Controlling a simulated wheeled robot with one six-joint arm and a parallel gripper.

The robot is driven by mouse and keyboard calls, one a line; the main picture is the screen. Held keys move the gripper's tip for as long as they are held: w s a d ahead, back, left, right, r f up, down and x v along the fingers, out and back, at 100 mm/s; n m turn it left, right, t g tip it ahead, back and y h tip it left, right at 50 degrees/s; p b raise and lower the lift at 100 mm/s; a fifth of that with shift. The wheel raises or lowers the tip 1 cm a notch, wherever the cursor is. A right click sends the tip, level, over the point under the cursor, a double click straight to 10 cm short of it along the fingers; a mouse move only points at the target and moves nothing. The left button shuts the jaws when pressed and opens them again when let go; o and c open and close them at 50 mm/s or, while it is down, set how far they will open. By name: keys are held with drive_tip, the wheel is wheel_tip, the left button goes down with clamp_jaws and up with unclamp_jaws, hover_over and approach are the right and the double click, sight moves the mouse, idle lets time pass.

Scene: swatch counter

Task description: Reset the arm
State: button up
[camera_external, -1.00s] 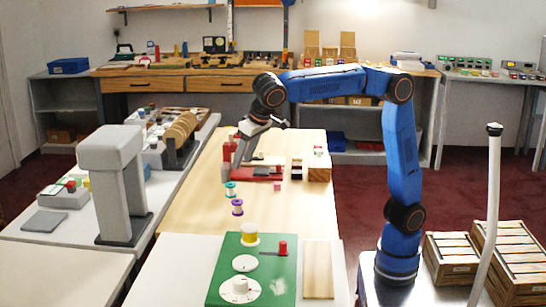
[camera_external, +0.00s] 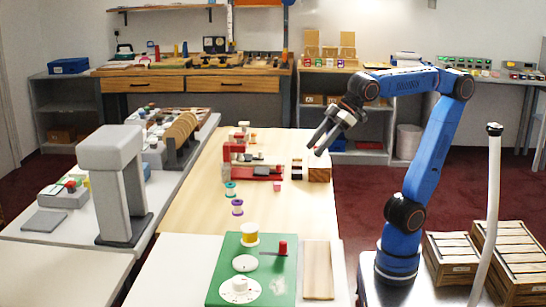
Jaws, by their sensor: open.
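My blue arm rises from its base at the right and reaches left over the counter. My gripper (camera_external: 318,146) is open, with its fingers pointing down and to the left. It hangs in the air above the right edge of the wooden counter (camera_external: 210,205), near a wooden block with a dark front (camera_external: 319,172). Nothing shows between the fingers. A red device (camera_external: 262,173) with a dark pad stands on the counter to the left of the gripper, apart from it.
Teal (camera_external: 230,189) and purple (camera_external: 237,207) spools stand on the counter. A green board (camera_external: 225,285) with dials and a yellow spool (camera_external: 250,236) is in front. A grey machine (camera_external: 112,180) stands at left. Wooden crates (camera_external: 515,255) are at right. Open air surrounds the gripper.

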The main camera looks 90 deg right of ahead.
drive_tip(key=s+d+f+n+t+y, duration=0.2)
drive_tip(key=s+d+f+n, duration=0.35)
drive_tip(key=s, duration=0.75)
drive_tip(key=s+d+f+m+g+h, duration=0.2)
drive_tip(key=d+f+m, duration=0.3)
drive_tip(key=d+f, duration=0.2)
drive_tip(key=s+d+f+m+g+h, duration=0.2)
drive_tip(key=d+f+m+h, duration=0.1)
drive_tip(key=d+f, duration=0.4)
drive_tip(key=shift+d+f+m+g, duration=0.15)
drive_tip(key=shift+f+m+g, duration=0.25)
drive_tip(key=shift+f+m, duration=0.45)
drive_tip(key=shift+s, duration=0.1)
